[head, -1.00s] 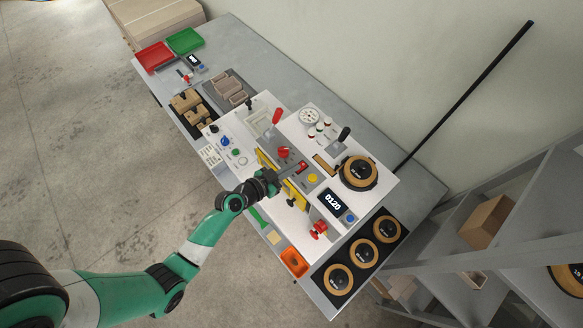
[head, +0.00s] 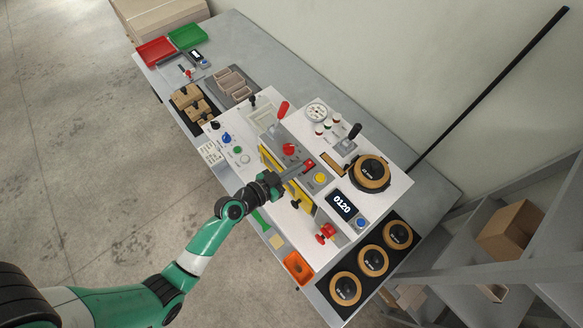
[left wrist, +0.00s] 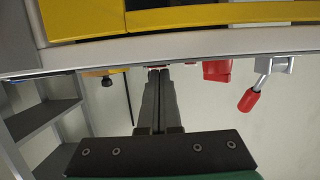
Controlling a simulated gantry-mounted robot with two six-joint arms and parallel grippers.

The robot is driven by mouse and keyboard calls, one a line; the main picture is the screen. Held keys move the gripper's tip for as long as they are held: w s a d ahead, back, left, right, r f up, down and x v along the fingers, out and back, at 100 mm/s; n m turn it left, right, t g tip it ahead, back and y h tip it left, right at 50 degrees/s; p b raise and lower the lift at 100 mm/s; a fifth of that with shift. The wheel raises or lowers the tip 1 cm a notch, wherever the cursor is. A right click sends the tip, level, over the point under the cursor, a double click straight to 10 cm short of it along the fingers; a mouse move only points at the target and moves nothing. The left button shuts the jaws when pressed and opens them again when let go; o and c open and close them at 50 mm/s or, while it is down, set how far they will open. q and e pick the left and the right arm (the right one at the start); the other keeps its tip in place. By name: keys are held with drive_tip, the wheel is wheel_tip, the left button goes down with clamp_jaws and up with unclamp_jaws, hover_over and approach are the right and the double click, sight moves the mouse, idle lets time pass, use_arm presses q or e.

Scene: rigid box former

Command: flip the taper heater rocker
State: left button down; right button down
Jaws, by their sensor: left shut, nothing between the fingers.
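A small red rocker switch (head: 310,164) sits on the grey panel of the white machine (head: 385,205), beside a yellow button (head: 320,178); I take it for the taper heater rocker, though its label is unreadable. My left gripper (head: 300,169) is shut and empty, its fingertips right at the rocker. I cannot tell whether they touch it. In the left wrist view the closed fingers (left wrist: 158,78) point up at the machine's edge, and the rocker is almost hidden behind the tips. My right gripper is not in view.
A black-handled lever (head: 352,134), a round tan disc (head: 370,174) and a display (head: 342,204) lie to the right. A yellow guard (head: 300,195) runs below the gripper.

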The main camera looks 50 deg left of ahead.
use_arm(q)
drive_tip(key=r+p, duration=0.2)
drive_tip(key=r, duration=0.1)
drive_tip(key=r+p, duration=0.2)
drive_tip(key=shift+s, duration=0.4)
drive_tip(key=s+b, duration=0.3)
drive_tip(key=s, duration=0.6)
drive_tip(key=shift+s+a, duration=0.3)
drive_tip(key=shift+a, duration=0.1)
drive_tip(key=shift+d+r, duration=0.1)
